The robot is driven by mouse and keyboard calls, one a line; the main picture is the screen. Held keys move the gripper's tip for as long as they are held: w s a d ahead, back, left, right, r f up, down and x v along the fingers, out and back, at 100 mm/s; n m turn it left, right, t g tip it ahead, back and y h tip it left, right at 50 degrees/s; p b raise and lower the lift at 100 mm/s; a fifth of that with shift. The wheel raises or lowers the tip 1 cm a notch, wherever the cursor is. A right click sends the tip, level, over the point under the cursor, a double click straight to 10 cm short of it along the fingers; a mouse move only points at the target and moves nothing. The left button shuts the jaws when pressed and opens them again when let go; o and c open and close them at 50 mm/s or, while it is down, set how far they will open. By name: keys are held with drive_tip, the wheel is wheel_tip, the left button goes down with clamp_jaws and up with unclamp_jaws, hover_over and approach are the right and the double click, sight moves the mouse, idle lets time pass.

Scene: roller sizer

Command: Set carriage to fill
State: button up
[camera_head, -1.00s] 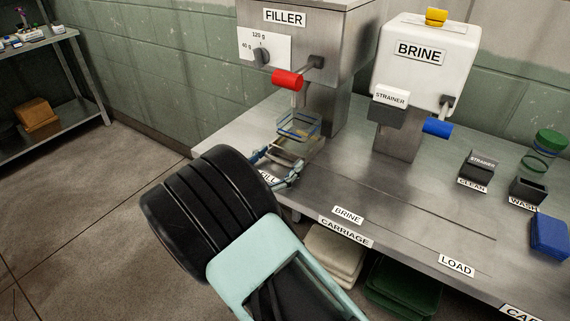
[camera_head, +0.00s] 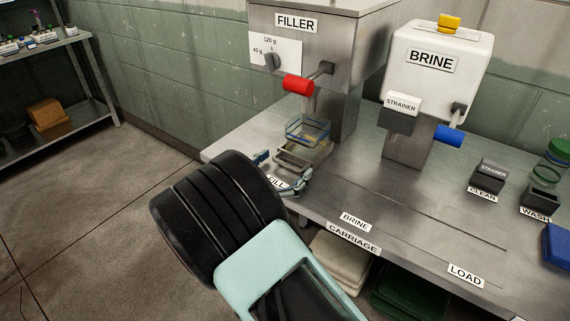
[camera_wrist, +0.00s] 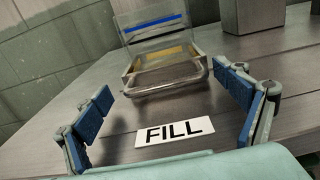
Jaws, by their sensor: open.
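The carriage (camera_head: 291,160) is a low metal tray with a bar handle at its front, standing on the bench behind the FILL label (camera_head: 278,184) and under the filler. A clear container with a blue band (camera_head: 307,130) sits on it. The wrist view shows the carriage handle (camera_wrist: 168,88) ahead of my fingers, with the FILL label (camera_wrist: 175,132) nearer. My gripper (camera_head: 284,171) is open, with its blue-padded fingers (camera_wrist: 170,107) spread to either side. The handle lies beyond the fingertips, and I see no contact.
The filler (camera_head: 345,75) has a red lever (camera_head: 298,85) above the container. The brine unit (camera_head: 437,65), with a blue lever (camera_head: 449,136), stands to its right. The track runs right past the BRINE label (camera_head: 355,222) to the LOAD label (camera_head: 465,275); that stretch is clear.

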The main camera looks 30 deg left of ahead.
drive_tip(key=s+a, duration=0.1)
drive_tip(key=s, duration=1.1)
